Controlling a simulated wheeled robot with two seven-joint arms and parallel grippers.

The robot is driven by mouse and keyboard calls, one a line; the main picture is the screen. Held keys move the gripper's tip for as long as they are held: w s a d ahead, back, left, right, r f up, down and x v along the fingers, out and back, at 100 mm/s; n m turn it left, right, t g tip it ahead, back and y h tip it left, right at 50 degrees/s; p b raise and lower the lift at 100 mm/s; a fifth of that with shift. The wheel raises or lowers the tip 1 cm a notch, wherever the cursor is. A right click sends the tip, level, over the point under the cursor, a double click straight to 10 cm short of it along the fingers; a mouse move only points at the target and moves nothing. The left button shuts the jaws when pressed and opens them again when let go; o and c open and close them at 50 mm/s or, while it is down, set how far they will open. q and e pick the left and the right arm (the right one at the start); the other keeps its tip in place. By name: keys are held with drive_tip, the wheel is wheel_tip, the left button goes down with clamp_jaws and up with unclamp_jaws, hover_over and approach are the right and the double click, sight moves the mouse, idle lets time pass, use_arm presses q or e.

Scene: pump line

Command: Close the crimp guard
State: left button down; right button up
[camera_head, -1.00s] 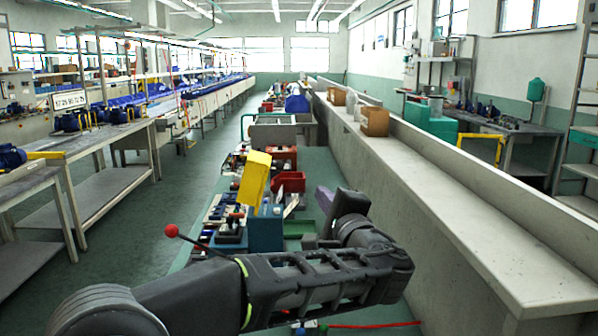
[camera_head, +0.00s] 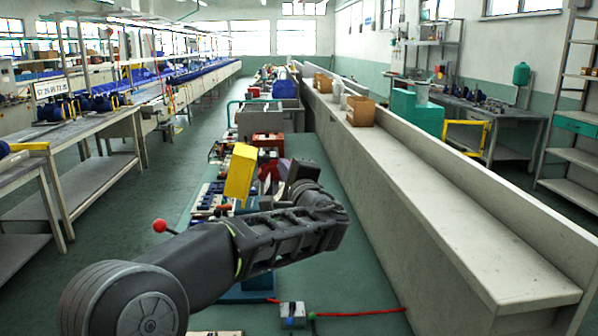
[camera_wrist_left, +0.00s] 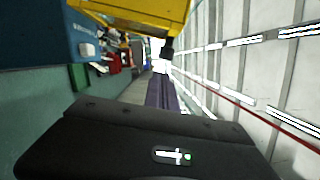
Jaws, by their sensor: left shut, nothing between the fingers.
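The yellow crimp guard (camera_head: 240,173) stands raised and tilted above a blue press body (camera_head: 247,206), which my left arm partly hides. In the left wrist view the guard (camera_wrist_left: 140,12) crosses the top of the picture, with a dark part at its right end. The blue body (camera_wrist_left: 40,42) is at upper left there. My left gripper (camera_head: 269,172) is just right of the guard in the head view, its purple fingers shut and empty. The fingers (camera_wrist_left: 160,90) point towards the guard's dark end; I cannot tell whether they touch. My right gripper is out of view.
A red-ball lever (camera_head: 160,226) sticks out left of my arm. A small grey box (camera_head: 292,314) with a red cable lies on the green bench in front. A red bin (camera_head: 268,141) stands behind the guard. A long pale ledge (camera_head: 450,210) runs along the right.

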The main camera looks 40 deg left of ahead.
sight(266, 159)
use_arm(q)
drive_tip(key=shift+s+a+r, duration=0.2)
drive_tip(key=shift+s+a, duration=0.3)
drive_tip(key=shift+a, duration=0.05)
drive_tip(key=shift+a, duration=0.1)
drive_tip(key=n+b, duration=0.1)
drive_tip(key=s+a+r+n+b, duration=0.1)
drive_tip(key=b, duration=0.1)
drive_tip(key=shift+s+a+r+n, duration=0.15)
drive_tip(key=shift+s+a+n, duration=0.15)
drive_tip(key=s+a+r+n+g+h+b, duration=0.1)
drive_tip(key=s+a+r+n+h+b, duration=0.1)
drive_tip(key=s+a+n+b, duration=0.45)
drive_tip(key=s+a+f+n+t+h+b, duration=0.1)
drive_tip(key=s+a+f+n+h+b, duration=0.2)
drive_tip(key=s+a+f+n+b, duration=0.2)
drive_tip(key=shift+s+a+f+n+b, duration=0.15)
drive_tip(key=shift+a+f+n+b, duration=0.5)
drive_tip(key=shift+a+f+n, duration=0.9)
drive_tip(key=shift+d+r, duration=0.2)
